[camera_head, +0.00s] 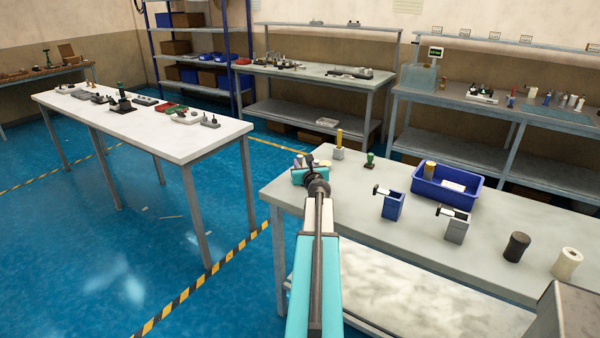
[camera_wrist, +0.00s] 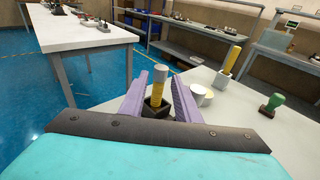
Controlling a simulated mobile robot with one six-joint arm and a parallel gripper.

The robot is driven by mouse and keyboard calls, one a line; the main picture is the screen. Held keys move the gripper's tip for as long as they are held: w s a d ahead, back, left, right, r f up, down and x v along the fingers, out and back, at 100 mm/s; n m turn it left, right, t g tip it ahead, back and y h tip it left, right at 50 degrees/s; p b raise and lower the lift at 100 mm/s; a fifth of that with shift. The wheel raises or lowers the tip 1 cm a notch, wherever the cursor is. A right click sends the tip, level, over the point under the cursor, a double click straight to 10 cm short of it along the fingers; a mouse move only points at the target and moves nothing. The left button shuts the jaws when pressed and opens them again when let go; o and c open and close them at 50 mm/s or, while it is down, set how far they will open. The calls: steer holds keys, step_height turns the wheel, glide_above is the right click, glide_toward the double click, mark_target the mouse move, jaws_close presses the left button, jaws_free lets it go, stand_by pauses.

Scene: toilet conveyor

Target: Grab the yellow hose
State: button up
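A second yellow cylinder (camera_wrist: 232,58) stands in a pale holder (camera_wrist: 222,78) to the right; the head view also shows this second yellow cylinder (camera_head: 339,138). In the head view, my arm hides much of the area at the gripper.
A green-handled stamp (camera_head: 370,160), a blue bin (camera_head: 472,199) holding a yellow roll (camera_head: 429,168), a blue holder (camera_head: 393,206) and a grey holder (camera_head: 457,228) stand right on the table. Open floor lies left.

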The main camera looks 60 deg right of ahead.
mark_target(301, 160)
steer(key=shift+p+x, duration=0.45)
steer(key=shift+x, duration=2.15)
steer(key=shift+r, duration=0.1)
jaws_close()
